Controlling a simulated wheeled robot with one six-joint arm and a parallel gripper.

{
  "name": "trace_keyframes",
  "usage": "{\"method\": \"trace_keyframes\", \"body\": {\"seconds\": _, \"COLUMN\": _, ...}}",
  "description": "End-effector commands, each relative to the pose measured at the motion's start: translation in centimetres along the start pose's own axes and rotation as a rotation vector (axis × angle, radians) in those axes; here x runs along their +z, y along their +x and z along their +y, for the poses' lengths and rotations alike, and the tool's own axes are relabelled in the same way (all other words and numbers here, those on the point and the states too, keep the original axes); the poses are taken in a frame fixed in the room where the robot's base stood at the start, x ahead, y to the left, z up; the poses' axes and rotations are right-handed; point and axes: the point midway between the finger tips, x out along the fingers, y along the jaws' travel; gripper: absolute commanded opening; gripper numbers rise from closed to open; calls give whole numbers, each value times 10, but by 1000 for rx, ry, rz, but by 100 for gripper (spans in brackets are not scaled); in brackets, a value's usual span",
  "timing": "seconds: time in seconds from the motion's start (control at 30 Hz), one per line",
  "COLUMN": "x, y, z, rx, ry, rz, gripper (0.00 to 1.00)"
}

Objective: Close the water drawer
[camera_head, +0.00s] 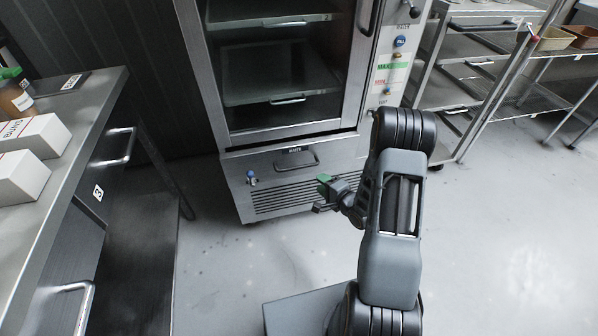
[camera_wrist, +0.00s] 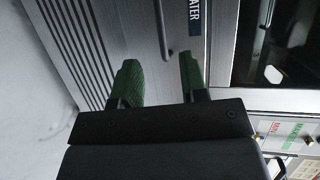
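The water drawer (camera_head: 268,163) is the steel front low on the oven, with a bar handle (camera_head: 298,162) and a WATER label. A dark gap shows along its top edge; I cannot tell how far it stands out. My gripper (camera_head: 325,190) is just right of and below the handle in the head view. In the wrist view my gripper (camera_wrist: 160,78) has its two green fingers apart, with nothing between them. The drawer handle (camera_wrist: 166,35) shows ahead of the gap between the fingers, apart from them. The WATER label (camera_wrist: 195,15) is beside it.
The oven (camera_head: 280,75) with glass door stands above the drawer. A vent grille (camera_head: 295,195) and a blue-topped knob (camera_head: 251,177) are on the lower front. A steel counter (camera_head: 75,130) stands left, wire shelving (camera_head: 545,100) right. The floor in front is clear.

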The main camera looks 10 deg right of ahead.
Motion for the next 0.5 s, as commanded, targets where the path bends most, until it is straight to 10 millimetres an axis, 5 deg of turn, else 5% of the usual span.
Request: {"method": "trace_keyframes", "body": {"seconds": 0.5, "x": 3, "y": 86, "z": 3, "rx": -18, "ry": 22, "rz": -11, "gripper": 40}}
